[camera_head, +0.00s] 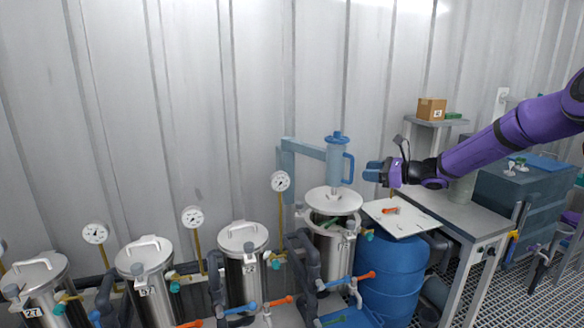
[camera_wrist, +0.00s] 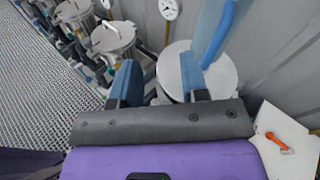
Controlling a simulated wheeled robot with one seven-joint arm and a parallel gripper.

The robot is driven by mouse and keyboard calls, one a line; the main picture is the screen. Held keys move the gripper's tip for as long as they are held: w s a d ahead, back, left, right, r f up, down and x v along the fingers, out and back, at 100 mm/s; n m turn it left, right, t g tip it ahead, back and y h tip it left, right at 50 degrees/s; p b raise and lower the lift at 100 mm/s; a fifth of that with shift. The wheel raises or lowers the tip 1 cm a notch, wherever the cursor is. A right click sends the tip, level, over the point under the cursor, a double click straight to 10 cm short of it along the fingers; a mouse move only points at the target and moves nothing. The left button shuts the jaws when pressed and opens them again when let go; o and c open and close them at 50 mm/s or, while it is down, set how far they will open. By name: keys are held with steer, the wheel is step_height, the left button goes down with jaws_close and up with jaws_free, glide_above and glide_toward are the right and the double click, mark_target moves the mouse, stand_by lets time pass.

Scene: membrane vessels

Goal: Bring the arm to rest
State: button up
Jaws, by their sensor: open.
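My gripper (camera_head: 373,171) is at the end of my purple arm, which reaches in from the right. Its two blue fingers are apart with nothing between them; they also show in the wrist view (camera_wrist: 158,78). It is in the air just right of a blue cylinder with a handle (camera_head: 337,160), apart from it as far as I can tell. The cylinder stands above a steel lid (camera_head: 332,202) beside a blue bracket (camera_head: 305,148). The lid sits over the rightmost steel vessel (camera_head: 332,250), with a dark gap showing beneath it. In the wrist view the lid (camera_wrist: 175,62) lies beyond the fingers.
Several lidded vessels (camera_head: 243,265) with gauges (camera_head: 280,181) line the wall at left. A white board (camera_head: 402,220) with an orange-handled item (camera_head: 390,210) lies over a blue drum (camera_head: 392,275). A grey table (camera_head: 465,213) and small shelf with a box (camera_head: 431,108) stand right.

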steer(key=s+a+r+n+g+h, duration=0.2)
steer(key=s+r+n, duration=0.15)
steer(key=s, duration=0.45)
steer(key=s+a+r+n+g+h, duration=0.2)
steer(key=s+a+n, duration=0.1)
steer(key=s+n, duration=0.3)
steer(key=s+a+r+n+g+h, duration=0.2)
steer(key=s+r+n+h, duration=0.1)
steer(key=s, duration=0.6)
steer(key=s+d+r+n+t+h, duration=0.1)
steer(key=s+d+r+n+h, duration=0.1)
steer(key=s, duration=1.2)
steer(key=s+d+r+n+t+h, duration=0.1)
steer(key=s+d+n+h, duration=0.4)
steer(key=s, duration=0.9)
steer(key=d+n, duration=0.2)
steer(key=d, duration=0.1)
steer(key=shift+r+t, duration=0.4)
